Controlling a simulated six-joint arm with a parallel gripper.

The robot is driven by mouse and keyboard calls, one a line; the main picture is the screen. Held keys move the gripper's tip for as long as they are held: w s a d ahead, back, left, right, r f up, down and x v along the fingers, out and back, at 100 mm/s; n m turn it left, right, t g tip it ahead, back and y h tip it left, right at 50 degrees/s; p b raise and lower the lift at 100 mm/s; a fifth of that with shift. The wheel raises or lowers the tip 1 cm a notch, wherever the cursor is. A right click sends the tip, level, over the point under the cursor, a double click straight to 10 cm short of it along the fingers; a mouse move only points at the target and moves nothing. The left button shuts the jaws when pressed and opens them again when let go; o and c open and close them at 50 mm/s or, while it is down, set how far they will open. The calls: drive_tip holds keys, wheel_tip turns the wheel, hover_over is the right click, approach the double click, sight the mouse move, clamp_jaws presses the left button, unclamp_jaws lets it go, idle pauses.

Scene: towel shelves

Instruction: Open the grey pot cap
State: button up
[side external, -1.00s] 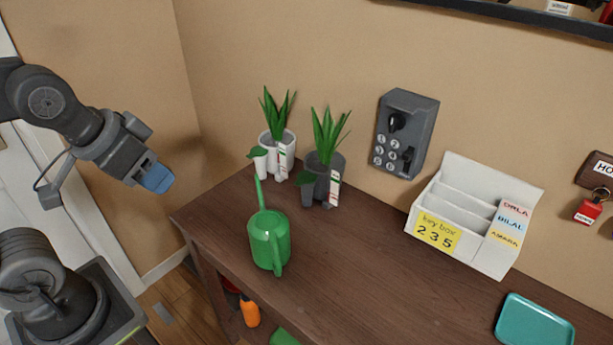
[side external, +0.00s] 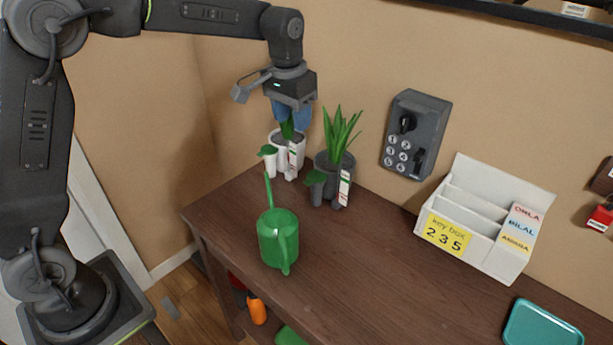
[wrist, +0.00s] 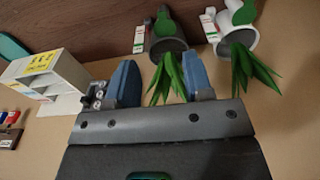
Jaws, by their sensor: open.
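The grey pot (side external: 345,162) stands upright at the back of the wooden table with a spiky green plant in it. A short grey side tube (side external: 315,194) stands at its left front, with a green leaf-shaped cap (side external: 316,177) over its top. In the wrist view the grey pot (wrist: 170,45) and its green leaf piece (wrist: 164,24) show near the top middle. My gripper (side external: 291,118) is open, blue fingers down, over the white pot's plant in the side view. In the wrist view its fingers (wrist: 160,58) flank the grey pot's leaves; contact cannot be told.
A similar white pot (side external: 290,143) stands left of the grey one. A keypad box (side external: 416,135) is on the wall. A white key box (side external: 474,238) and teal tray (side external: 541,328) lie right. The table middle is clear.

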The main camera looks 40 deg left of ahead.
approach(307, 182)
drive_tip(key=shift+g, duration=0.4)
drive_tip(key=f, duration=0.8)
drive_tip(key=shift+w, duration=0.25)
drive_tip(key=shift+c, duration=0.3)
clamp_jaws()
drive_tip(key=shift+w, duration=0.1)
